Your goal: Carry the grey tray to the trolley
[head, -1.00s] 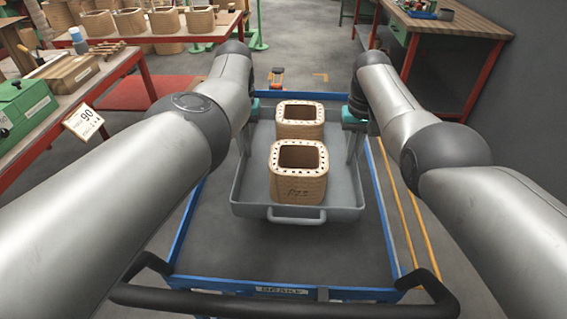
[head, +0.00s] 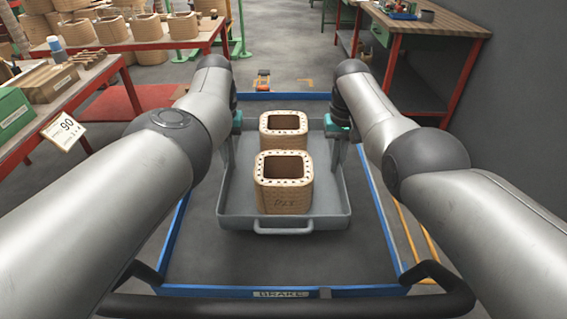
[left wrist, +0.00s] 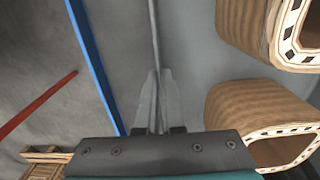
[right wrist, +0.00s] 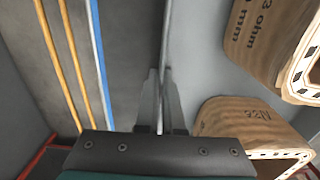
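The grey tray (head: 232,212) is level over the trolley's dark deck; I cannot tell whether it touches it. Two tan coils stand in it, a near one (head: 284,198) and a far one (head: 284,137). My left gripper (head: 228,158) is shut on the tray's left wall, which runs between its fingers in the left wrist view (left wrist: 154,80). My right gripper (head: 335,158) is shut on the right wall, as the right wrist view shows (right wrist: 161,80). The trolley (head: 172,248) has a blue rim, seen all round the tray.
The trolley's black handle (head: 290,306) crosses the front. A table (head: 105,68) with a green box and a sign stands at left, tan coils (head: 147,28) on a table behind. A workbench (head: 425,28) stands back right. An orange item (head: 264,76) lies beyond the trolley.

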